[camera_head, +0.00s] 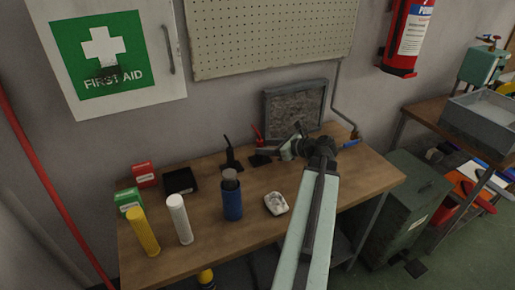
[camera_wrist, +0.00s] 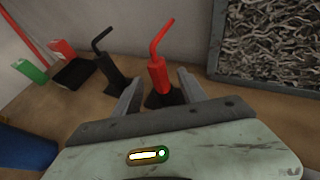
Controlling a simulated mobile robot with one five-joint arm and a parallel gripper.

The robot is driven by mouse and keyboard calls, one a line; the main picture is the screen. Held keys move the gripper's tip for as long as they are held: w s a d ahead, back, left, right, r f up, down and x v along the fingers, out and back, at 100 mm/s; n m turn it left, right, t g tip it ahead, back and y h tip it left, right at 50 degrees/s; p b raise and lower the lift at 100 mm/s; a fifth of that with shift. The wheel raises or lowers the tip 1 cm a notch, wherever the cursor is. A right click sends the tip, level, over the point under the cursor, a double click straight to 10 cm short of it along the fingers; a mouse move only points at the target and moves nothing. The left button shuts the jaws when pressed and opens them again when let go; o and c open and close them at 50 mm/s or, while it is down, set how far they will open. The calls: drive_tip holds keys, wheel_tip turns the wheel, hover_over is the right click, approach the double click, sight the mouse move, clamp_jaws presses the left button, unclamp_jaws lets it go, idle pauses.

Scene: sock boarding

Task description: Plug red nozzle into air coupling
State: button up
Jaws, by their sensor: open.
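The red nozzle (camera_head: 258,134) stands upright in a dark base at the back of the workbench. It also shows in the wrist view (camera_wrist: 158,76), its bent tip pointing up and right. My gripper (camera_wrist: 157,92) is open, with one finger on each side of the red nozzle's lower part. I cannot tell whether a finger touches it. In the head view my gripper (camera_head: 268,151) reaches in from the right. A pipe runs down the wall to a brass fitting (camera_head: 355,134) with a blue piece (camera_head: 350,143) beside it, probably the air coupling.
A similar black nozzle (camera_wrist: 112,72) stands just left of the red one. A grey framed panel (camera_head: 295,105) leans at the back. A blue bottle (camera_head: 232,198), a white tube (camera_head: 180,220), a yellow tube (camera_head: 143,232) and a white lump (camera_head: 276,203) stand on the bench (camera_head: 200,246).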

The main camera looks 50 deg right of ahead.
sight(261, 139)
drive_tip(key=b+x, duration=0.1)
drive_tip(key=x, duration=0.3)
drive_tip(key=shift+f, duration=0.25)
drive_tip(key=shift+s+r, duration=0.1)
clamp_jaws()
drive_tip(key=shift+r, duration=0.1)
wheel_tip(261, 139, up, 4)
drive_tip(key=p, duration=0.3)
drive_tip(key=shift+p, duration=0.35)
drive_tip(key=s+d+p, duration=0.1)
drive_tip(key=s, duration=1.5)
drive_tip(key=shift+d+r, duration=0.35)
drive_tip(key=shift+r, duration=0.05)
